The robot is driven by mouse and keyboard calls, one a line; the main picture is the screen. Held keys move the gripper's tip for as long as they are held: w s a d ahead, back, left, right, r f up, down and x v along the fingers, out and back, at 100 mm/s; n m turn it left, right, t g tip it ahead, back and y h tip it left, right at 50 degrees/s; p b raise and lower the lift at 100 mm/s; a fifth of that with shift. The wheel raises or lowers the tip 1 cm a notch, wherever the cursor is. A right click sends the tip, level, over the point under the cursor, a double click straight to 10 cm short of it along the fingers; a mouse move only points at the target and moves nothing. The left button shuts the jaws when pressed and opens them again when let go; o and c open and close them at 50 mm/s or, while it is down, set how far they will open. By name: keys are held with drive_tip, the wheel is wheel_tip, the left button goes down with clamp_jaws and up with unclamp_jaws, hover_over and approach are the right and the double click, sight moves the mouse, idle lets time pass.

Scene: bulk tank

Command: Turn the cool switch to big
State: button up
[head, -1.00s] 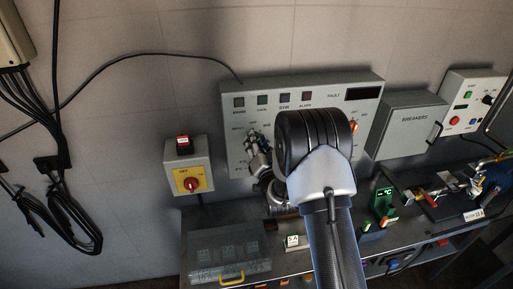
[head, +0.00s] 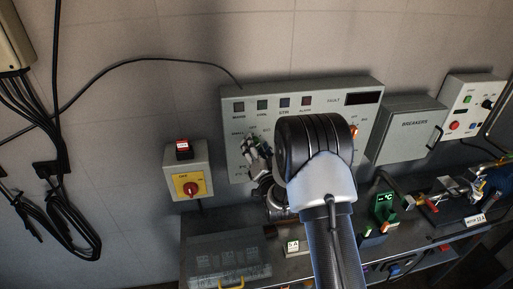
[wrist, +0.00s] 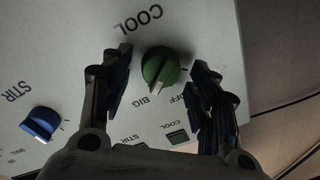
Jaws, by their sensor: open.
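The cool switch is a round green knob (wrist: 160,67) with a pale pointer, on a light grey panel, in the wrist view. Its labels read COOL, BIG and OFF. The pointer faces the lower edge of the picture, near the BIG and OFF labels; I cannot tell exactly which mark it meets. My gripper (wrist: 161,60) is open, one dark finger on each side of the knob, with gaps visible. In the head view my gripper (head: 257,148) is at the left part of the control panel (head: 310,92), and the knob is hidden there.
A blue STIR knob (wrist: 41,123) lies left of my fingers. In the head view, a yellow-faced switch box (head: 189,187) with a red knob is left of the panel. A breakers box (head: 411,120) is right of it. A bench (head: 330,237) with several items runs below.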

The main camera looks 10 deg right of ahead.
drive_tip(key=s, duration=1.2)
drive_tip(key=shift+d+f, duration=0.25)
drive_tip(key=shift+f, duration=0.1)
drive_tip(key=s+r+n+g+h+b, duration=0.1)
drive_tip(key=s+r+n+g+b, duration=0.2)
drive_tip(key=s+r+g, duration=0.25)
drive_tip(key=s+n+g+b, duration=0.2)
drive_tip(key=s+g, duration=0.6)
drive_tip(key=s, duration=2.1)
drive_tip(key=shift+a+r+n+b, duration=0.35)
drive_tip(key=shift+a+r+n, duration=0.1)
drive_tip(key=shift+n, duration=0.55)
